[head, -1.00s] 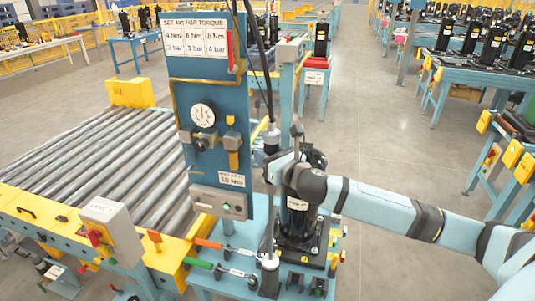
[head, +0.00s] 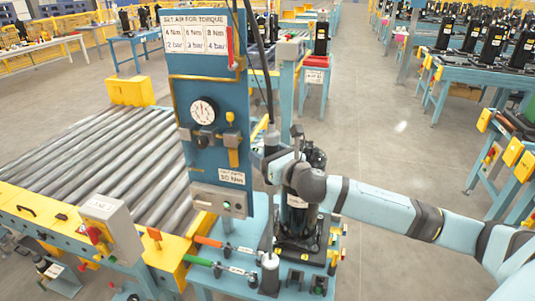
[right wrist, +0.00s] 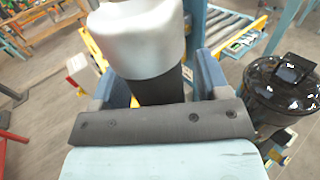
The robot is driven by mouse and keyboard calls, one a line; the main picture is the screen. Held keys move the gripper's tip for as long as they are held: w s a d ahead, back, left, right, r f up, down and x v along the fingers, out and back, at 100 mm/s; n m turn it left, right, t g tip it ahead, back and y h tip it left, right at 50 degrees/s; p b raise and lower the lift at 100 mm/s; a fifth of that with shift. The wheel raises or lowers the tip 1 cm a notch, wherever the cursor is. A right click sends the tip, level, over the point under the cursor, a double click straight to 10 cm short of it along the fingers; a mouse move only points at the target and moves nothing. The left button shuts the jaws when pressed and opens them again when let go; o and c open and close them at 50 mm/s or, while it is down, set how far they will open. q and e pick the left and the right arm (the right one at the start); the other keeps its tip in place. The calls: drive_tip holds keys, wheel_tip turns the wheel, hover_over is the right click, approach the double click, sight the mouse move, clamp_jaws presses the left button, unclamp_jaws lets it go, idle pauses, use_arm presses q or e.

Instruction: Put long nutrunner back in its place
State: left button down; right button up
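The long nutrunner (head: 271,140) hangs upright below a dark hose, in front of the blue panel's right edge. My right gripper (head: 268,163) is around its body. In the right wrist view, its silver housing (right wrist: 138,42) and dark grip (right wrist: 158,88) stand between the two fingers, which close on it. A grey cylindrical holder (head: 270,268) stands on the bench below. My gripper and wrist hide part of the tool, and I cannot clearly tell where its lower end is. My left gripper is not in view.
A black compressor (head: 298,232) stands on the bench right behind the holder. Orange-handled (head: 208,242) and green-handled (head: 199,262) wrenches lie left of it. The blue panel (head: 209,85) with a gauge stands close left. A roller conveyor (head: 95,150) is further left. The aisle floor is free.

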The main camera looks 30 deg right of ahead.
drive_tip(key=s+d+b, duration=0.1)
drive_tip(key=s+b, duration=0.1)
drive_tip(key=s, duration=1.1)
drive_tip(key=shift+s, duration=0.4)
drive_tip(key=s+a+f+m+g+p, duration=0.2)
drive_tip(key=f+m+p, duration=0.1)
drive_tip(key=f+m, duration=0.45)
drive_tip(key=s+a+f+m+g+p, duration=0.2)
drive_tip(key=f+m+p, duration=0.1)
drive_tip(key=f+m, duration=0.4)
drive_tip(key=s+a+f+m+g+p, duration=0.1)
drive_tip(key=s+a+f+m+p, duration=0.1)
drive_tip(key=s+a+f+m, duration=0.3)
drive_tip(key=s+a+f+m+g+y+p, duration=0.1)
drive_tip(key=s+a+f+m, duration=0.4)
drive_tip(key=m, duration=0.9)
drive_tip(key=s+a+g+p, duration=0.1)
drive_tip(key=a+p, duration=0.1)
drive_tip(key=a, duration=0.1)
drive_tip(key=shift+a+f+y, duration=0.25)
drive_tip(key=shift+a+y, duration=0.05)
drive_tip(key=shift+a, duration=0.1)
